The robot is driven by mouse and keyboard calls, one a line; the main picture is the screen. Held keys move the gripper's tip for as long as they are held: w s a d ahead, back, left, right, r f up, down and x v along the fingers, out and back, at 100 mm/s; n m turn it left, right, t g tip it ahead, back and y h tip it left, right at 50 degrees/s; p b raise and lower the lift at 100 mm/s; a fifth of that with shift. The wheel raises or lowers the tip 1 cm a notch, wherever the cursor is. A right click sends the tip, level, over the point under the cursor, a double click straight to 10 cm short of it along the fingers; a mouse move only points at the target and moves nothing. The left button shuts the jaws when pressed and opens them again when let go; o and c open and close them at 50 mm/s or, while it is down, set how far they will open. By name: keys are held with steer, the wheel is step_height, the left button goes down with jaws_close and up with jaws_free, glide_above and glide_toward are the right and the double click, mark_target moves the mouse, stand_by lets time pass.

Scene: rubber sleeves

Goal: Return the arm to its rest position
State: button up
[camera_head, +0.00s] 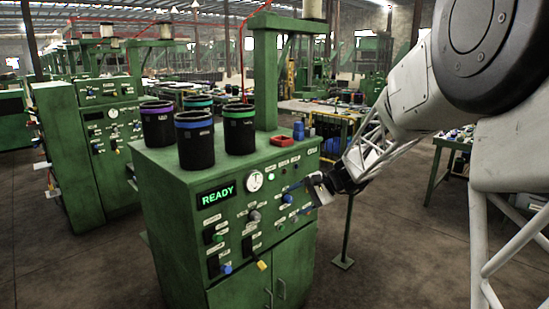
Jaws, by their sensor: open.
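My gripper (321,188) is open at the right side of the green machine (165,215), near the right end of its front control panel. Its fingers point left towards the panel; I cannot tell whether they touch it. Nothing shows between the fingers. My arm comes in from the right edge of the picture. The machine's display (216,196) reads READY.
A small red tray (280,140) and a blue item (298,131) sit on the machine's top at the right. Another green cabinet (90,150) stands at the left. Worktables (325,110) stand behind. The floor (400,260) right of the machine is mostly clear.

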steer(key=s+d+n+h, duration=0.2)
steer(key=s+d+h, duration=0.1)
steer(key=s, duration=1.1)
steer(key=s+d+n+t+h, duration=0.1)
steer(key=s+d+h, duration=0.3)
steer(key=s, duration=1)
steer(key=s+d+r+n+t+h, duration=0.1)
steer(key=s+d+n+h, duration=0.2)
steer(key=s, duration=1.2)
steer(key=shift+d+n+h, duration=0.3)
steer(key=shift+d+h, duration=0.25)
steer(key=shift+h, duration=0.55)
